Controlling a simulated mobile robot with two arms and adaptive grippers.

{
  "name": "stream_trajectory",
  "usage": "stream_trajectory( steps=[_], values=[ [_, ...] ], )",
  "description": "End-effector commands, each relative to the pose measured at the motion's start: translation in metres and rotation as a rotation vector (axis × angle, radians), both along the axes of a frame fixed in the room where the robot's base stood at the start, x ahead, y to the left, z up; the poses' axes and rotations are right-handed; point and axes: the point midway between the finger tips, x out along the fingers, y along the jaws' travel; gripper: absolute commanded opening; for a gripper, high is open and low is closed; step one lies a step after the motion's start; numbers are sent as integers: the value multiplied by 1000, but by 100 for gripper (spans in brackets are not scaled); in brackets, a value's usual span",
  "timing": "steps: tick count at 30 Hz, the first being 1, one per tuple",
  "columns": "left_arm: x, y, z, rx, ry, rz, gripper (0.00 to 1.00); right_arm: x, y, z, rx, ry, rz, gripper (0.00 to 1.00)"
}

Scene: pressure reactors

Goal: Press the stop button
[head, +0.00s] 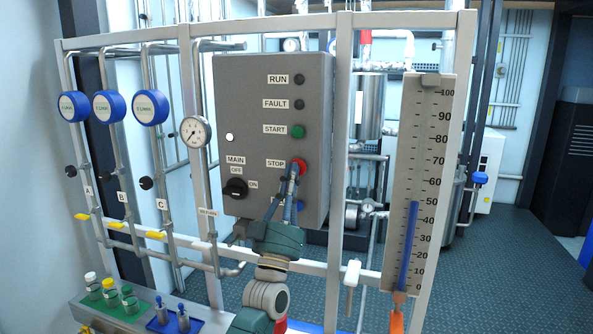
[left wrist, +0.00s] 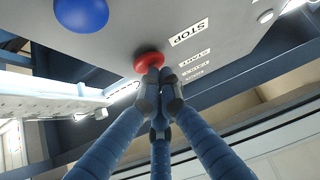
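The red STOP button (head: 301,166) is on the front of the grey control box (head: 255,110), right of its "STOP" label. It also shows in the left wrist view (left wrist: 148,60). My left gripper (head: 294,172) reaches up from below with its fingers together and nothing held between them. Its fingertips are at the STOP button and partly cover it in the head view. In the left wrist view the fingertips (left wrist: 160,84) overlap the button's lower edge and look to be touching it or very close. How far the button is pressed cannot be told. My right gripper is not in view.
A green START button (head: 298,131) is above, and a blue button (left wrist: 82,14) is below, partly hidden by my fingers in the head view. A black MAIN switch (head: 236,188) is lower left. A level gauge (head: 418,180) stands right. Frame bars and pipes surround the box.

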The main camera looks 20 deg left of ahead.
Motion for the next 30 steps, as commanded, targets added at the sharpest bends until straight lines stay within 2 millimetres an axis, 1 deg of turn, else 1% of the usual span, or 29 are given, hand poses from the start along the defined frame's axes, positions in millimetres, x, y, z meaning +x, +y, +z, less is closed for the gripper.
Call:
stream_trajectory(
  steps=[11, 21, 30],
  values=[
    [0, 0, 1, 0, 0, 0, 0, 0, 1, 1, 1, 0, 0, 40],
    [-16, 1, 1, 0, 1, 0, 0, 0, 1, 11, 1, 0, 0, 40],
    [-17, 0, 0, 0, 0, 0, 0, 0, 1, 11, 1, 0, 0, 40]
  ],
)
